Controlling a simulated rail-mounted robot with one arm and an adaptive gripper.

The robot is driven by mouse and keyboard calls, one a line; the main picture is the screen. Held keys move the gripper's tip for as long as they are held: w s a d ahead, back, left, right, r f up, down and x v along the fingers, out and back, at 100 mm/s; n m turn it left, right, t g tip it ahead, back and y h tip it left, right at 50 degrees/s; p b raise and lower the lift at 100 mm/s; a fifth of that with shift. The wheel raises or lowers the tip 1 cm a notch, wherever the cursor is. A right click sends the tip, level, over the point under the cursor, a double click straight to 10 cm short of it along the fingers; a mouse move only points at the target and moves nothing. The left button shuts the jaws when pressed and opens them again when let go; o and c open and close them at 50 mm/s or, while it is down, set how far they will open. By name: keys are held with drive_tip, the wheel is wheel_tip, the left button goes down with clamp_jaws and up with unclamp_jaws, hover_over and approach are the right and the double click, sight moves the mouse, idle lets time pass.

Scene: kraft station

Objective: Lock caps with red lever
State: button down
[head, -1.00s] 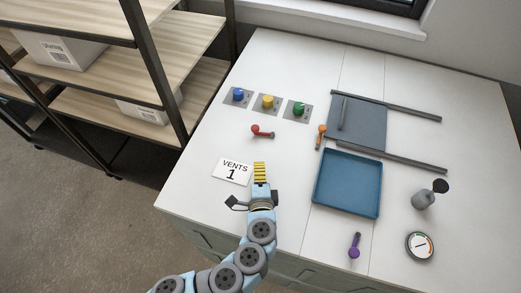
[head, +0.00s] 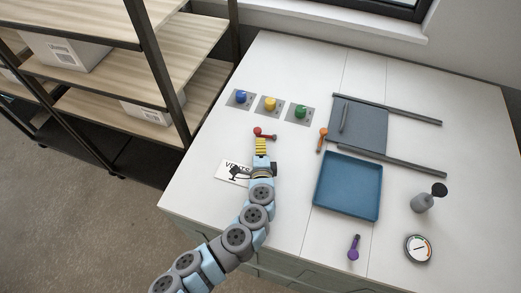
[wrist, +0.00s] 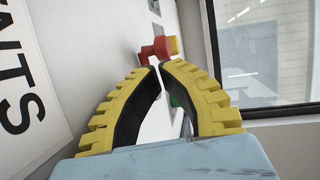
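The red lever (head: 264,134) lies on the white tabletop just beyond my gripper's fingertips. It also shows in the wrist view (wrist: 149,52), ahead of the tips and apparently apart from them. Three caps stand on grey square plates farther back: blue (head: 241,96), yellow (head: 270,103) and green (head: 301,111). In the wrist view, the yellow cap (wrist: 173,45) shows behind the lever, and a bit of green shows between the fingers. My gripper (head: 261,146) has yellow ribbed fingers. In the wrist view its tips (wrist: 158,65) nearly meet, with nothing held between them.
An orange lever (head: 322,138), blue tray (head: 346,186), sliding grey panel (head: 358,125), purple lever (head: 354,247), gauge (head: 418,248) and grey knobbed part (head: 423,203) stand to the right.

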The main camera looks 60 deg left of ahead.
drive_tip(key=shift+x, duration=1.1)
drive_tip(key=shift+w+a, duration=0.1)
drive_tip(key=shift+a, duration=0.2)
drive_tip(key=shift+w+f, duration=0.1)
